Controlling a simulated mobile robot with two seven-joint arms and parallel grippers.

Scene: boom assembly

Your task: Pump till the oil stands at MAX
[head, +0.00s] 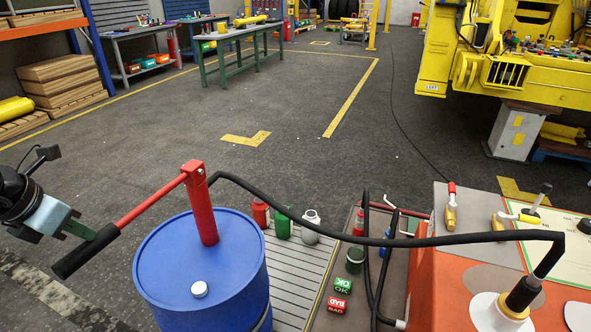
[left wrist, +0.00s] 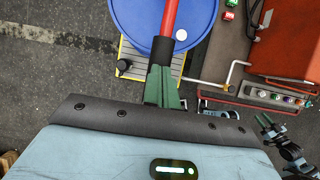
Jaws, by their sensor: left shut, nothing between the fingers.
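The red hand pump (head: 203,210) stands on the blue oil drum (head: 165,262). Its red lever slopes down left to a black grip (head: 75,262). My left gripper (head: 84,233) comes in from the left, shut and empty, with its green fingertips at the grip. In the left wrist view the shut green fingers (left wrist: 163,88) overlap the grip's near end; contact is unclear. A black hose (head: 360,240) runs from the pump to a filler neck (head: 521,296) on the orange housing (head: 450,280). I cannot make out the oil level or a MAX mark. Possibly my right gripper (left wrist: 270,128) shows small.
Small bottles (head: 283,222) stand behind the drum on a ribbed platform. Green OK and red BAD blocks (head: 338,304) sit right of it. A green-legged bench (head: 236,36) and yellow machine (head: 500,75) are farther back. The floor between is clear.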

